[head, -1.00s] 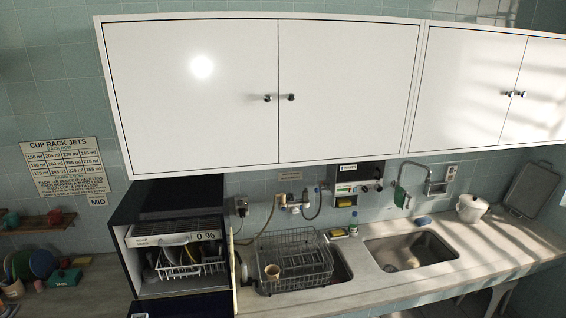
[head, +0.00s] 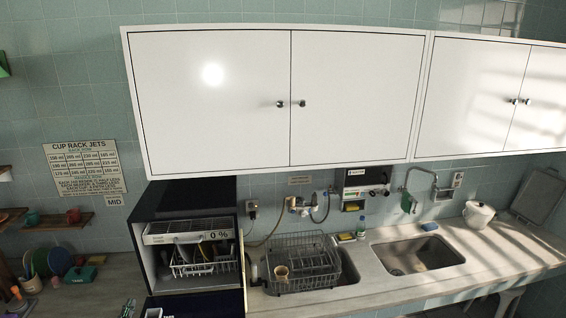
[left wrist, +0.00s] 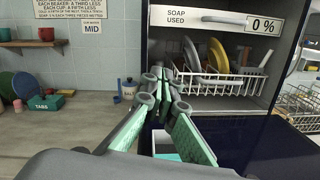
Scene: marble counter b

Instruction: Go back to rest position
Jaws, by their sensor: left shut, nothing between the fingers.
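My left gripper (head: 128,308) shows only as a small green tip at the bottom edge of the head view, left of the dishwasher. In the left wrist view its green-padded fingers (left wrist: 166,90) are closed together and empty, in front of the open dishwasher (left wrist: 205,28). My right gripper is in neither view.
The dishwasher (head: 142,262) holds a rack with plates and reads 0 %. White cabinets (head: 215,120) hang above. Plates and a green box (head: 80,274) stand at left.

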